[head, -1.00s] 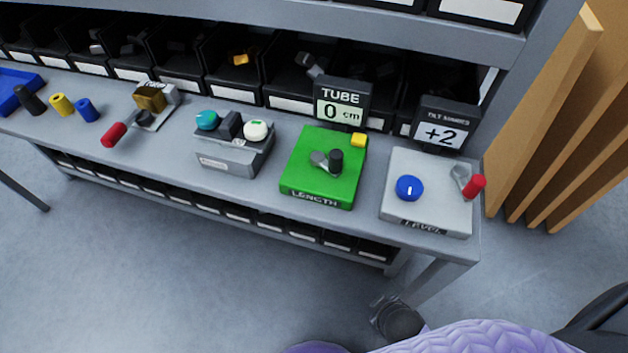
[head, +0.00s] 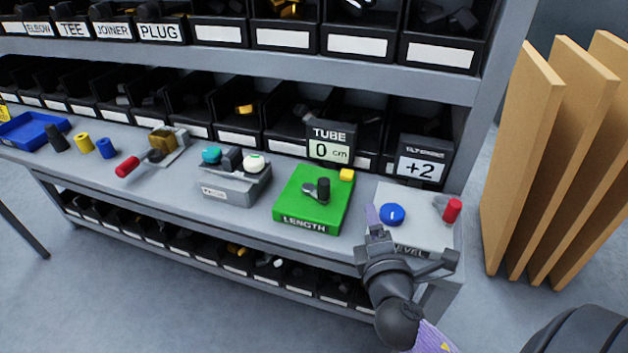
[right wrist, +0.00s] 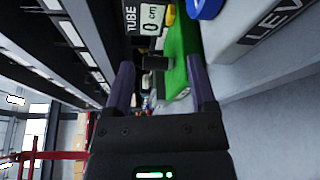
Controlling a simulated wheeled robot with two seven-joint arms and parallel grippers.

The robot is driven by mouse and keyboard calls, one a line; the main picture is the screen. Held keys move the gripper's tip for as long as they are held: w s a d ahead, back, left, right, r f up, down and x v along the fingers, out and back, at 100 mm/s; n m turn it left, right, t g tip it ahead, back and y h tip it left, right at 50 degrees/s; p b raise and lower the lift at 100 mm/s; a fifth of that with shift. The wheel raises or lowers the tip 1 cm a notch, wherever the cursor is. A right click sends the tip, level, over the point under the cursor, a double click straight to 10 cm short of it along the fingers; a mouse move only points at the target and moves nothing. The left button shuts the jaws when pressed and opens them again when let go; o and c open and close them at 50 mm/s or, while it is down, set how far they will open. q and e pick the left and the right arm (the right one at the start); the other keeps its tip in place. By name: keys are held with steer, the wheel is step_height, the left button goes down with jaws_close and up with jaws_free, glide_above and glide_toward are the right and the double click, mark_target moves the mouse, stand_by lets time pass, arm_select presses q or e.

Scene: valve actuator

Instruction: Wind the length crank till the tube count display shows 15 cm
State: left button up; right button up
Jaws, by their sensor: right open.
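The green LENGTH box (head: 313,200) sits on the bench with its crank (head: 320,190), a grey arm with a black upright knob, on top. My right gripper (head: 412,235) is open and empty, at the front edge of the LEVEL box, right of the green box. In the right wrist view the crank's black knob (right wrist: 156,62) shows between the open fingers, farther off. My left gripper is not in view.
The pale LEVEL box (head: 420,212) has a blue knob (head: 392,214) and a red-handled crank (head: 451,210); its display (head: 421,166) reads +2. A grey box with teal and white buttons (head: 235,185) stands to the left. Shelf bins line the back.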

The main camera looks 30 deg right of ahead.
mark_target(320, 180)
steer(key=w+n+t+y, duration=0.1)
steer(key=w+n+y, duration=0.1)
steer(key=n, duration=0.4)
steer(key=w+a+n+t+y, duration=0.1)
steer(key=n+y, duration=0.2)
steer(key=n, duration=0.4)
steer(key=w+n+t+y, duration=0.1)
steer(key=w+n+y, duration=0.1)
steer(key=n, duration=0.5)
steer(key=shift+w+a+r+y, duration=0.2)
steer(key=shift+w+y, duration=0.1)
steer(key=shift+y, duration=0.1)
steer(key=shift+n, duration=0.4)
steer(key=w+b, duration=0.1)
steer(key=w, duration=0.8)
steer(key=shift+w, duration=0.4)
jaws_close()
